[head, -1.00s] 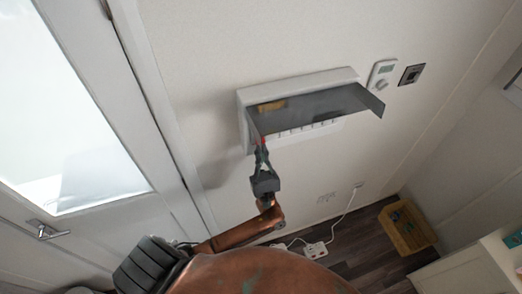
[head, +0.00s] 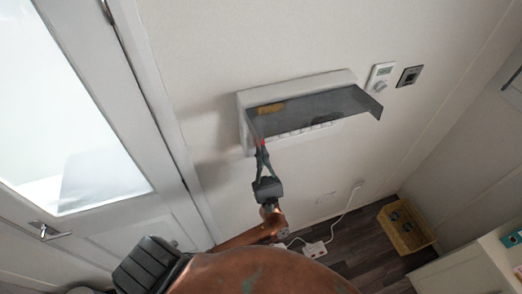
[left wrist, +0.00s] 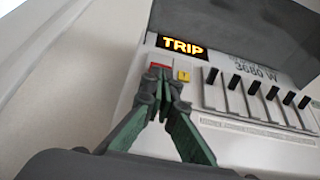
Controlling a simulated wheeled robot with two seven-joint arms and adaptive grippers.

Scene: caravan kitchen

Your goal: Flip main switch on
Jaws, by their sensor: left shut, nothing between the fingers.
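The fuse box (head: 245,120) is on the wall with its grey smoky cover (head: 320,104) raised. In the left wrist view its panel shows a lit "TRIP" display (left wrist: 182,47) and the text "3680 W". A red switch (left wrist: 160,66) sits under the display, partly hidden behind my fingertips. A small yellow button (left wrist: 184,76) is to its right. My left gripper (head: 262,150) is shut and empty, its fingertips at or just in front of the red switch; it also shows in the left wrist view (left wrist: 160,76). I cannot tell whether they touch. My right gripper is not in view.
A row of black breaker switches (left wrist: 240,82) is right of the yellow button. The raised cover overhangs the panel. A thermostat (head: 381,77) and a dark wall switch (head: 409,76) are to the right. A door (head: 150,120) is at left.

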